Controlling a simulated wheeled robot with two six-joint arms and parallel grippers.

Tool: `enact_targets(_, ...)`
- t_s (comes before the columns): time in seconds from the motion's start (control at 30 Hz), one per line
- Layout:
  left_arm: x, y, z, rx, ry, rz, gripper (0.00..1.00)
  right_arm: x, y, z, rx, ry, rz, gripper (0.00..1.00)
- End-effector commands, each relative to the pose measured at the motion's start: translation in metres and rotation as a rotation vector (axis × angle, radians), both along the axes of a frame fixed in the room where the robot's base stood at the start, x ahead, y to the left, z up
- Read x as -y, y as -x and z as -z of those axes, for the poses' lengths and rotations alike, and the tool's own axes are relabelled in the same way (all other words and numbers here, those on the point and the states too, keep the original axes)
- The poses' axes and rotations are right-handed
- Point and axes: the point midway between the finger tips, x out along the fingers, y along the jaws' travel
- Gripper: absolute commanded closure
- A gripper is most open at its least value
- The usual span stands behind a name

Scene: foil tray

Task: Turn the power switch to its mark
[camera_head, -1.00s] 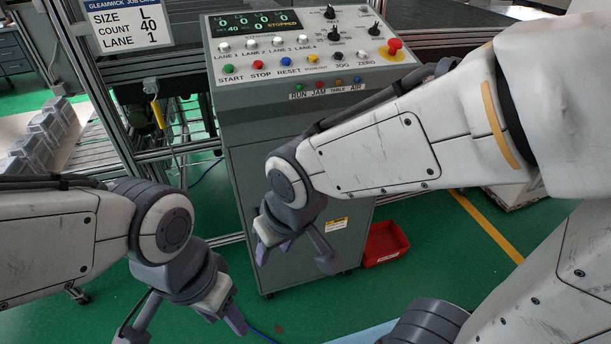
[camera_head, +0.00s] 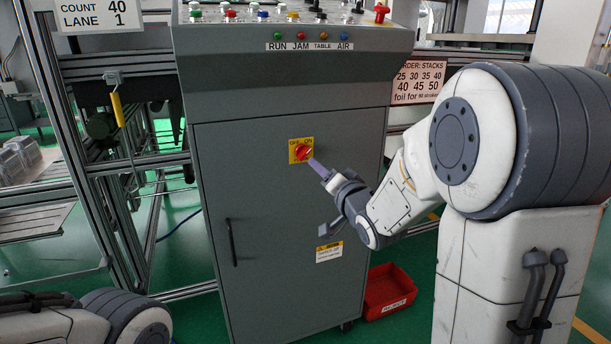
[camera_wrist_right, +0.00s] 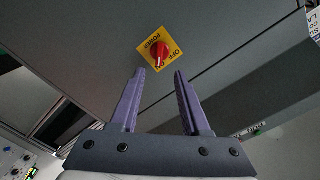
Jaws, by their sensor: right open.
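The power switch (camera_head: 303,152) is a red rotary knob on a yellow plate (camera_head: 293,158) on the grey cabinet's front; OFF and ON are printed above it. In the right wrist view the red knob (camera_wrist_right: 160,50) lies ahead, just beyond and between the fingertips. My right gripper (camera_head: 317,197) is open and empty, to the lower right of the switch in the head view, with one purple finger close to the plate. Its two fingers (camera_wrist_right: 159,72) stand apart in the wrist view. My left gripper is out of view.
The cabinet (camera_head: 270,250) has a black handle (camera_head: 231,242) and a console of buttons on top. A red bin (camera_head: 388,290) sits on the floor at its right. A metal frame with a yellow-handled tool (camera_head: 118,109) stands at left.

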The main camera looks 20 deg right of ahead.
Motion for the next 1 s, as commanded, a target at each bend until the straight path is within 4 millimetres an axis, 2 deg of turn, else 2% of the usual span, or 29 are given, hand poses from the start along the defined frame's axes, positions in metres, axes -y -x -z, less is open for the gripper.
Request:
enact_targets(0.17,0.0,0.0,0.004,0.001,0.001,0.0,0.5,0.003,-0.013,0.0,0.019,-0.01,0.0,0.54)
enact_targets(0.5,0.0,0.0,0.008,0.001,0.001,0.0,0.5,0.0,-0.075,0.001,0.016,-0.008,-0.001,0.54)
enact_targets(0.63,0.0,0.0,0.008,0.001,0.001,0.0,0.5,-0.001,-0.092,0.0,0.017,-0.008,0.0,0.54)
enact_targets(0.8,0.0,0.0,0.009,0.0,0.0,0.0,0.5,-0.001,-0.103,0.0,0.015,-0.008,0.001,0.54)
enact_targets(1.0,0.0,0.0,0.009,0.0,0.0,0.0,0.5,-0.001,-0.105,0.0,0.016,-0.008,0.001,0.54)
